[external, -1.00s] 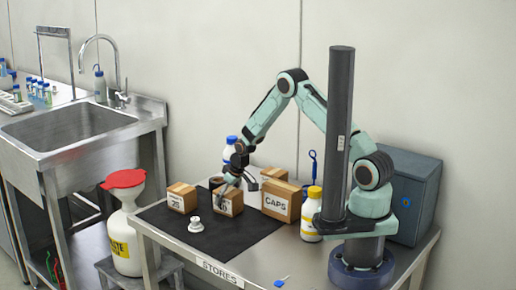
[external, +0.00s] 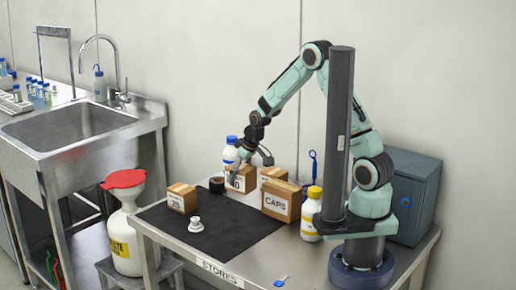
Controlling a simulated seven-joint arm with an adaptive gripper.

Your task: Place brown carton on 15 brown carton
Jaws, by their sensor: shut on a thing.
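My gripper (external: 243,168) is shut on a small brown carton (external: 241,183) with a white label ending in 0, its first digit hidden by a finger. The held carton appears raised above the black mat (external: 222,232). A brown carton labelled 25 (external: 182,198) stands on the mat at the left. Another brown carton (external: 273,174) stands behind a larger brown box labelled CAPS (external: 281,201), right of my gripper. Its front is mostly hidden, and I cannot read a 15 on any carton.
A white bottle with a blue cap (external: 230,157) and a black roll (external: 216,185) are close left of the held carton. A small white object (external: 195,225) sits on the mat. A yellow-capped bottle (external: 312,214) stands right of the CAPS box. The mat's front middle is clear.

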